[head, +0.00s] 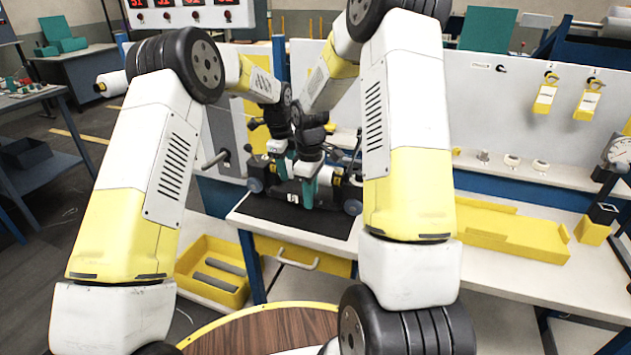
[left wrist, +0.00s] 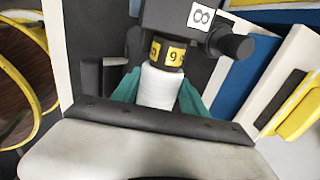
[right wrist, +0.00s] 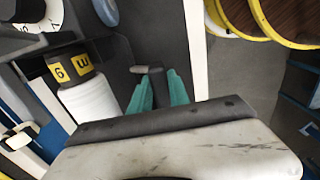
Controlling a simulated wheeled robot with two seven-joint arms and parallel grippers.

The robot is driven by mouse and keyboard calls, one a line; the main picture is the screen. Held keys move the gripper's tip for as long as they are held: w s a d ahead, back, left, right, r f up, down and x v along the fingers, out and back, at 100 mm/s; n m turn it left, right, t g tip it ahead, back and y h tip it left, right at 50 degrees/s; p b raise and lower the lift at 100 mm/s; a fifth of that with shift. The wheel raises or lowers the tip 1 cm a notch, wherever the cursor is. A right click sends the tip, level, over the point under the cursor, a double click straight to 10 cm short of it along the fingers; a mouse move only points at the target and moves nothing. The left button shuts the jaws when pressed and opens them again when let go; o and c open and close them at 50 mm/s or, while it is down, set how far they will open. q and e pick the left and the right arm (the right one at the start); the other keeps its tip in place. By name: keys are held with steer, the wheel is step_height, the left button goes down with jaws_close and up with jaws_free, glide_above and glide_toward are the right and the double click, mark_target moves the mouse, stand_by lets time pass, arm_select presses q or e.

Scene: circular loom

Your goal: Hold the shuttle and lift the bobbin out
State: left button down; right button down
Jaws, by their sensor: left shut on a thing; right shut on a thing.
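The dark shuttle (head: 293,195), with round wheels at its ends, stands on a black mat at the front of the bench. The white bobbin (left wrist: 159,88) sits between the teal fingers of my left gripper (left wrist: 160,98), which is shut on it. A dark holder with yellow number labels is at the bobbin's far end. The bobbin also shows left of centre in the right wrist view (right wrist: 90,102). My right gripper (right wrist: 157,92) is shut on a dark part of the shuttle beside the bobbin. In the head view my left gripper (head: 281,167) is behind my right gripper (head: 308,194). Whether the bobbin is clear of the shuttle is hard to tell.
The black mat (head: 262,209) lies on the white bench. A yellow tray (head: 505,231) lies to the right, with a dial gauge (head: 619,152) beyond it. A yellow bin (head: 212,270) with dark bars stands low at the left. My arms hide much of the bench.

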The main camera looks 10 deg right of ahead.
arm_select(q)
steer(key=shift+r, duration=0.15)
arm_select(e)
steer(key=shift+s+f, duration=0.15)
steer(key=shift+f, duration=0.05)
arm_select(q)
steer(key=shift+w+d+r+v, duration=0.1)
steer(key=shift+w+d+v, duration=0.2)
steer(key=shift+v, duration=1.4)
steer(key=shift+w+d+r+v, duration=0.1)
steer(key=shift+w+v, duration=0.25)
steer(key=shift+v, duration=1.4)
steer(key=shift+w+d+r+v, duration=0.1)
steer(key=shift+w+d+v, duration=0.2)
steer(key=shift+v, duration=1.4)
steer(key=shift+a, duration=0.1)
steer(key=shift+w, duration=0.15)
arm_select(e)
steer(key=c, duration=1.2)
jaws_free()
steer(key=shift+o, duration=0.2)
steer(key=shift+r, duration=0.1)
